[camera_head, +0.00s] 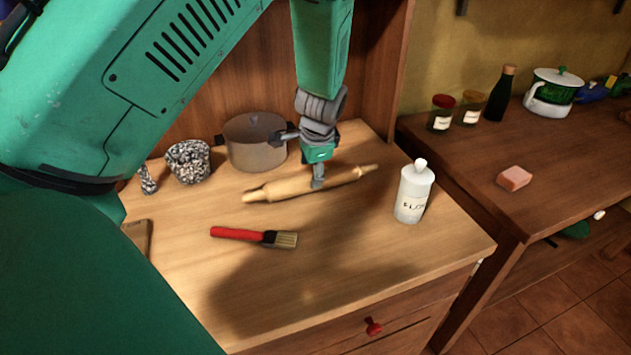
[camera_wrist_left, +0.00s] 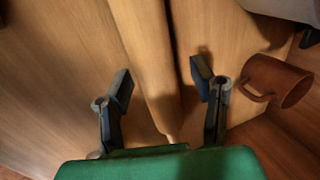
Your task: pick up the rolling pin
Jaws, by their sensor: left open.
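The wooden rolling pin (camera_head: 283,189) lies on the wooden counter, slanting up to the right in the head view. My left gripper (camera_head: 316,172) is above the pin's middle, pointing down, and hides a small part of it. In the left wrist view the pin (camera_wrist_left: 152,55) runs lengthwise between the two fingers of my open left gripper (camera_wrist_left: 162,84). A finger stands on each side of it, with a visible gap on both sides. I cannot tell whether the fingertips are below the pin's top. My right gripper is not in view.
A brown pot (camera_head: 253,145) stands close behind the pin. A speckled mortar (camera_head: 188,162) is at the left and a white canister (camera_head: 413,195) at the right. A red-handled brush (camera_head: 247,235) lies in front. The counter's front middle is clear.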

